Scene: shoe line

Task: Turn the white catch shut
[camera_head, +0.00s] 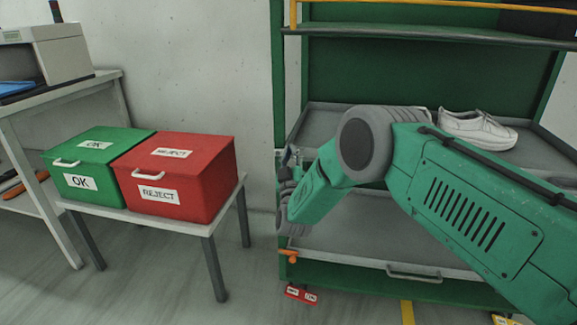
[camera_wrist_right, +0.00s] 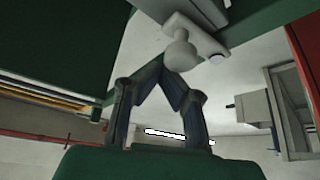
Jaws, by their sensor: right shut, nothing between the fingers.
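The white catch (camera_wrist_right: 182,54), a pale knob on a flat plate fixed to a dark green frame part, shows at the top middle of the right wrist view. My right gripper (camera_wrist_right: 168,76) is shut and empty, its fingers meeting in a point just below the knob in that picture. I cannot tell whether the tips touch it. In the head view my right gripper (camera_head: 291,164) is at the left post of the green rack (camera_head: 276,90), partly hidden by my wrist. I cannot make out the catch there. My left gripper is not in view.
A white shoe (camera_head: 478,130) lies on the rack's middle shelf. Below is a grey drawer (camera_head: 350,248) with an orange piece (camera_head: 288,256) at its left corner. A green OK box (camera_head: 90,160) and a red REJECT box (camera_head: 185,180) stand on a table at left.

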